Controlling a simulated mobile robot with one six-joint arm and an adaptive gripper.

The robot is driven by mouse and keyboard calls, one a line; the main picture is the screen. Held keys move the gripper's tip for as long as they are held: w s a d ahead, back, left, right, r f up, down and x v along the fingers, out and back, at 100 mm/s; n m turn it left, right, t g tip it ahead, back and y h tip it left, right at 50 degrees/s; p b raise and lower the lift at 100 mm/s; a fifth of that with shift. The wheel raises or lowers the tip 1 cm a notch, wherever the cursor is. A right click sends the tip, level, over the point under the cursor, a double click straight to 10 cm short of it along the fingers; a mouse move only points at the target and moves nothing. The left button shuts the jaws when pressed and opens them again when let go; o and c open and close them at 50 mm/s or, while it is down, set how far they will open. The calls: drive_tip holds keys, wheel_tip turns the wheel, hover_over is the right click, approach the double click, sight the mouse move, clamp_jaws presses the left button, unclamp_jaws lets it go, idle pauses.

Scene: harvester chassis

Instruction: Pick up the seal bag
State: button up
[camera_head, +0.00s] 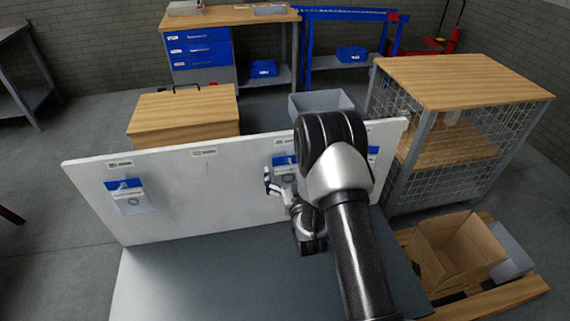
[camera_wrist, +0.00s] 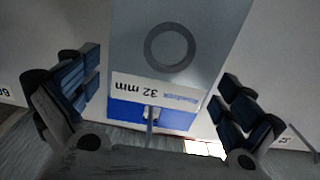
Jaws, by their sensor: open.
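A seal bag (camera_wrist: 192,62) with a blue header and a "32 mm" label fills the middle of the wrist view; a dark grey ring shows through its clear part. It hangs from a metal hook on the white board. My gripper (camera_wrist: 160,82) is open, with one finger on each side of the bag and a gap to it on both sides. In the head view, my gripper (camera_head: 272,182) is in front of the middle bag (camera_head: 284,163), partly hiding it. Another bag (camera_head: 130,197) hangs at the board's left, and one (camera_head: 373,153) at the right, partly behind my arm.
The white board (camera_head: 205,200) stands upright along a grey surface (camera_head: 190,280). A wire-mesh cabinet (camera_head: 455,90) and an open cardboard box (camera_head: 455,250) are at the right. A wooden box (camera_head: 183,115) and a grey bin (camera_head: 320,102) stand behind the board.

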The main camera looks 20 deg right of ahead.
drive_tip(key=shift+w, duration=0.2)
drive_tip(key=shift+s, duration=0.15)
drive_tip(key=c, duration=0.9)
drive_tip(key=shift+r, duration=0.1)
